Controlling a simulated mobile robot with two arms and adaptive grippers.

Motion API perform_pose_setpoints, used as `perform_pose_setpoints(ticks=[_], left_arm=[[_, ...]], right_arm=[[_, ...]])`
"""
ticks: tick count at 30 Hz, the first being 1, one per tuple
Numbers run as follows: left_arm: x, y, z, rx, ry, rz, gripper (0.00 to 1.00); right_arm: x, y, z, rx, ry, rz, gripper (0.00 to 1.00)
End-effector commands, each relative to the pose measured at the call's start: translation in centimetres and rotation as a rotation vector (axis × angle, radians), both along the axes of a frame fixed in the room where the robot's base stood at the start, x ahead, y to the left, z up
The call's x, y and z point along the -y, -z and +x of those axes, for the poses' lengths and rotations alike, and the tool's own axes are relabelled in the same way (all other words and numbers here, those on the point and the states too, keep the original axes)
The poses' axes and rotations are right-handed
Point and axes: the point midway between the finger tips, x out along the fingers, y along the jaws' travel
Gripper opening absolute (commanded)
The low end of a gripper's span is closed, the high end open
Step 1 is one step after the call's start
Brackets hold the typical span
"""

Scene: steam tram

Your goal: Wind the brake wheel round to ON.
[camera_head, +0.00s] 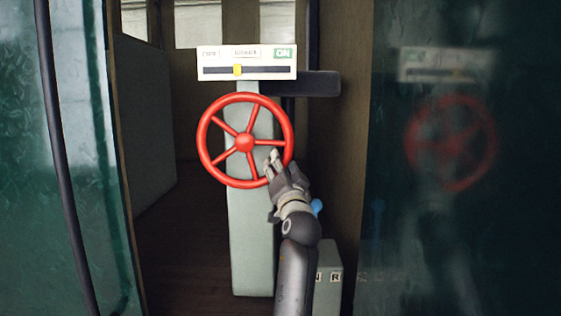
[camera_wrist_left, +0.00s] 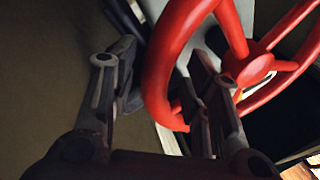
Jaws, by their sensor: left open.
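The red brake wheel (camera_head: 244,142) has several spokes and a round hub, and faces me on a pale grey-green pillar (camera_head: 250,240). Above it a white indicator plate (camera_head: 247,56) carries a dark slot with a yellow pointer (camera_head: 238,70) a little left of its middle. A green ON mark (camera_head: 284,53) is at the plate's right end. My left gripper (camera_head: 273,160) is at the wheel's lower right rim. In the left wrist view the red rim (camera_wrist_left: 165,65) passes between the open fingers of the gripper (camera_wrist_left: 158,72); contact is unclear. My right gripper is out of view.
A dark bracket (camera_head: 310,83) juts out right of the plate. A low grey box with letters (camera_head: 328,275) stands right of the pillar. A dark glossy panel (camera_head: 460,220) at right reflects the wheel. A dark pole (camera_head: 55,140) and green panel are at left.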

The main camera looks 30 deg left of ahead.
Motion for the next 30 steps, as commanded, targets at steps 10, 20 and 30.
perform_pose_setpoints(ticks=[10,20,30], left_arm=[[-0.51,-0.24,0.54,0.001,0.001,0.0,0.43],[-0.48,-0.22,0.52,0.001,0.001,0.0,0.1],[-0.54,-0.15,0.53,-0.002,0.0,0.003,0.0]], right_arm=[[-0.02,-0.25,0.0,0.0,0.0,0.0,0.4],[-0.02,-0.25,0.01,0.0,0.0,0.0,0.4],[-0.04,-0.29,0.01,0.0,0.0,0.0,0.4]])
